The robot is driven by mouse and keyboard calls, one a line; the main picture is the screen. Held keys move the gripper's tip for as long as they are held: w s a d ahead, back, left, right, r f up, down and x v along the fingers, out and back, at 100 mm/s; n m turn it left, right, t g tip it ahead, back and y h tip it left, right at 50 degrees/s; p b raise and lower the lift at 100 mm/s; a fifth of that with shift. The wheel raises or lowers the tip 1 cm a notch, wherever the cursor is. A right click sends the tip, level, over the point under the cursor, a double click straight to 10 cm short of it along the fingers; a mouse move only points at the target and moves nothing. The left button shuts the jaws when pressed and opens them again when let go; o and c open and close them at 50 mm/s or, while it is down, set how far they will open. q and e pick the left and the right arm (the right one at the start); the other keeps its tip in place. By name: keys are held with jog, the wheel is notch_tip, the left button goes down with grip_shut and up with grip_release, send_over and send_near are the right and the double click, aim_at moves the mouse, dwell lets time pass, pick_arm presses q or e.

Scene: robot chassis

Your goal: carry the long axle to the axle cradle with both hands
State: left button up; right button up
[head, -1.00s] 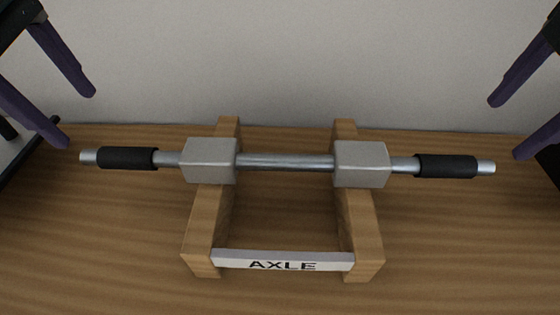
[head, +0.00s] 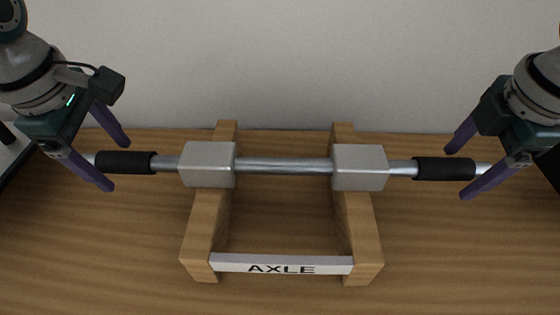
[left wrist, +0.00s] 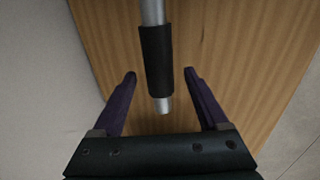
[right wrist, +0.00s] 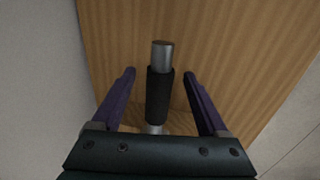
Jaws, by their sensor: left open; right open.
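The long axle (head: 284,166) is a steel bar with two grey blocks and a black sleeve near each end. It lies level across a wooden stand (head: 361,230) whose white front bar reads AXLE. My left gripper (head: 119,167) is open, its purple fingers on either side of the left sleeve; the left wrist view shows the bar's end (left wrist: 163,104) between them. My right gripper (head: 456,175) is open around the right sleeve, which shows between its fingers in the right wrist view (right wrist: 159,88). I cannot tell how far the fingers are above the bar.
The stand is on a wooden table top (head: 100,255) against a pale wall (head: 280,60). No second cradle is in view.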

pick_arm(q)
jog(key=shift+c, duration=0.4)
pick_arm(e)
jog(key=shift+c, duration=0.4)
pick_arm(q)
grip_shut()
pick_arm(e)
grip_shut()
